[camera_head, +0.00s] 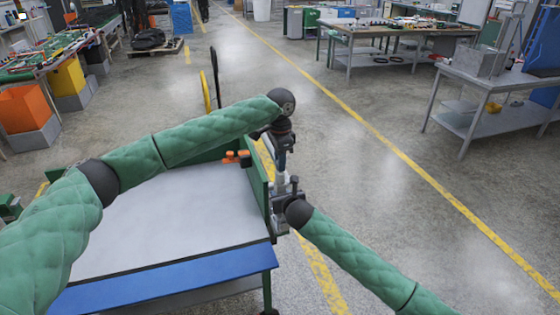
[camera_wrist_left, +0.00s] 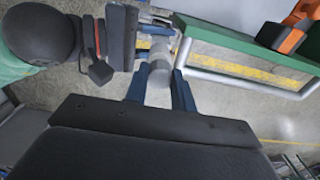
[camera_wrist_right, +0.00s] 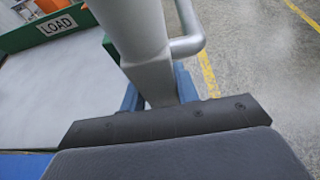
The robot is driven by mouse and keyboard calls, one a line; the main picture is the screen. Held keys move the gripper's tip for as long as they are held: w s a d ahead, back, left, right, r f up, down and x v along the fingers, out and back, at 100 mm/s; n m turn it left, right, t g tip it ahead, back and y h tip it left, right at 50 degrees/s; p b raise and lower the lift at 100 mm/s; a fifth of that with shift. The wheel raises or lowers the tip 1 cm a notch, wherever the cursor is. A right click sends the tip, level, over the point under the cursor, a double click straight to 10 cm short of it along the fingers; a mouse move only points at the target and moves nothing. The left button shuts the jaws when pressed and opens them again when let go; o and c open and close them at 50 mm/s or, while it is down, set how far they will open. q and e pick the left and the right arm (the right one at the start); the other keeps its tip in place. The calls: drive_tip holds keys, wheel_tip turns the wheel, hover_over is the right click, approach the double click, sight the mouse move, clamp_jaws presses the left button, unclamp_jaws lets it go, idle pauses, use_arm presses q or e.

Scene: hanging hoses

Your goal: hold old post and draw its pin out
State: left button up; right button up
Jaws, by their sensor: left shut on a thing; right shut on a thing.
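The old post (camera_wrist_right: 145,55) is a light grey upright piece, large in the right wrist view, narrowing to a squarish lower part. It stands at the right end of the cart (camera_head: 170,215). My right gripper (camera_wrist_right: 160,97) is shut on that lower part. In the head view the post is mostly hidden by my grippers. My left gripper (camera_wrist_left: 162,92) reaches down from above and is shut on a round grey piece (camera_wrist_left: 160,68), which looks like the pin's top. How far the pin sits in the post is hidden. My right gripper (camera_wrist_left: 120,38) also shows in the left wrist view.
A bent grey tube handle (camera_wrist_right: 188,45) runs close beside the post. The cart's green end panel (camera_head: 258,182) and orange pieces (camera_head: 238,157) lie just left. A label reading LOAD (camera_wrist_right: 57,25) is on a green board. Open floor lies right, before a grey table (camera_head: 490,90).

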use_arm(q)
drive_tip(key=shift+r, duration=0.2)
drive_tip(key=shift+r, duration=2.85)
drive_tip(key=shift+r, duration=0.15)
drive_tip(key=shift+r, duration=1.35)
use_arm(e)
drive_tip(key=o, duration=1.2)
